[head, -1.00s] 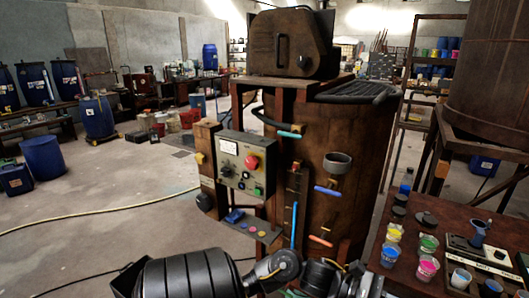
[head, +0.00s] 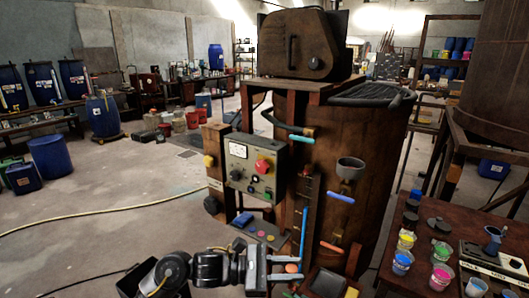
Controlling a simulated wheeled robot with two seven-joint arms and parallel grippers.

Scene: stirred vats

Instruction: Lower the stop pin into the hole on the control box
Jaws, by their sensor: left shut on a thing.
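The grey control box (head: 254,167) is mounted on the left side of the brown vat, with a gauge, a red knob and several small buttons. I cannot make out the hole on it at this size. My left gripper (head: 286,268) is low at the bottom centre, below and slightly right of the control box and clear of it. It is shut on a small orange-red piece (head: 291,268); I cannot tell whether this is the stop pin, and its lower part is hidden. My right gripper is not in view.
A shelf (head: 255,231) with a blue item and round buttons juts out between the gripper and the control box. The brown vat (head: 362,190) carries coloured handles and a grey cup. A table (head: 420,283) with paint cups stands at the right. Open floor lies left.

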